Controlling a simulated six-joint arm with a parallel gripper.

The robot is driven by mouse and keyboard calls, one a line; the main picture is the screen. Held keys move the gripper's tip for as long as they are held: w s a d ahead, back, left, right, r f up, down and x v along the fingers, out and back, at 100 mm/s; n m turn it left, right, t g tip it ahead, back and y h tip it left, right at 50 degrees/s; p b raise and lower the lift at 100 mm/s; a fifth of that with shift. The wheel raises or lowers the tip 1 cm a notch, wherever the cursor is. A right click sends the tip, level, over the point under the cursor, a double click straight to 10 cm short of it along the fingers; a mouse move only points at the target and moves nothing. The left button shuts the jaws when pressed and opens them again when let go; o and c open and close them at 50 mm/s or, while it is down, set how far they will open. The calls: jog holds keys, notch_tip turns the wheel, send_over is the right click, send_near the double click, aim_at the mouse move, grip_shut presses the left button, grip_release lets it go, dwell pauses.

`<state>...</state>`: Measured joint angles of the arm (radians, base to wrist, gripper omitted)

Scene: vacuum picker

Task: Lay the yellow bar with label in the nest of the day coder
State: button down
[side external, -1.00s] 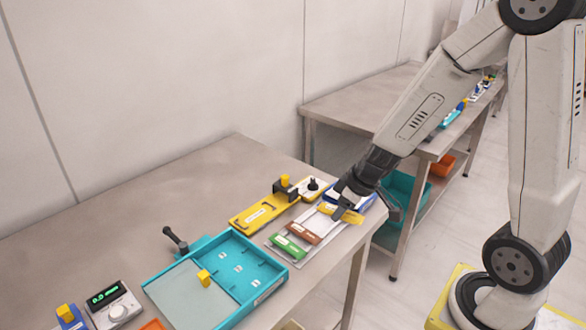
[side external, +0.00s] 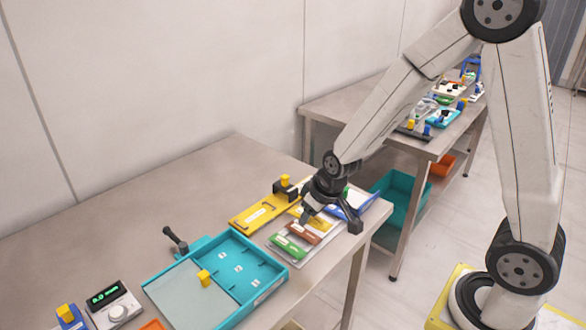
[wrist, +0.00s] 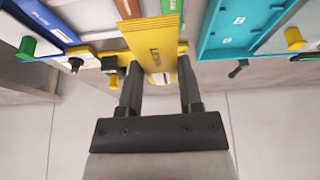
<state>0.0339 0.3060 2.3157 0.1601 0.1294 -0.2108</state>
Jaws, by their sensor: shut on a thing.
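My gripper (side external: 327,205) is low over the right end of the near bench, above the rack and close to the yellow day coder. In the wrist view my gripper (wrist: 158,75) is shut on the yellow bar with label (wrist: 152,55), its printed face towards the camera. In the side view the gripper partly hides the bar. The day coder (side external: 258,211) is a long yellow plate with a black block and yellow knob at its right end. Its nest is hard to make out, and I cannot tell whether the bar touches it.
The rack (side external: 272,251) in front holds a green bar (side external: 288,246) and a red-brown bar (side external: 304,232). A teal tray (side external: 283,281) stands to its left. A blue tray (side external: 353,206) lies right of the gripper. A scale (side external: 112,304) is at far left; bare bench lies behind.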

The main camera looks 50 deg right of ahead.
jog(key=shift+w+a, duration=0.3)
jog(key=shift+a, duration=0.15)
jog(key=shift+s+d, duration=0.1)
jog(key=shift+d, duration=0.1)
jog(key=s+d+r+n+y, duration=0.1)
jog(key=s+d+n, duration=0.3)
jog(key=s+d, duration=0.4)
jog(key=shift+s+d+r+y, duration=0.15)
jog(key=shift+s+r+y, duration=0.2)
jog(key=shift+r, duration=0.4)
dwell(0.5)
jog(key=shift+w, duration=0.1)
